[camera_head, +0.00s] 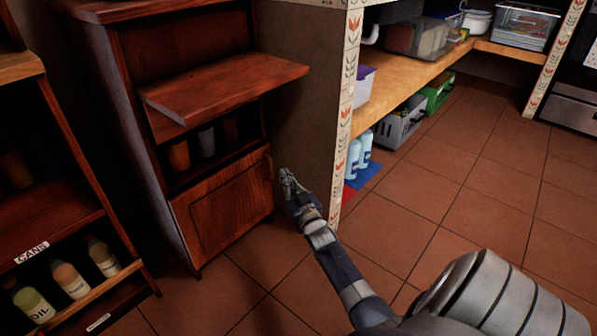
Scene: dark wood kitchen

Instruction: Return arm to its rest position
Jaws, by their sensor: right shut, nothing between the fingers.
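My right arm comes in from the lower right and stretches forward over the tiled floor. My right gripper (288,182) is at its far end, shut and empty. It appears in front of the grey wall end, just right of the wooden cabinet's (223,207) lower door; I cannot tell whether it touches the door's edge. My left gripper is not in view.
The cabinet's drop-down flap (222,88) sticks out at mid height. A dark shelf (50,228) with bottles stands at left. A wooden counter shelf (400,75) runs right, with a grey crate (401,124) and blue bottles (353,158) below. Floor tiles (480,190) at right are clear.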

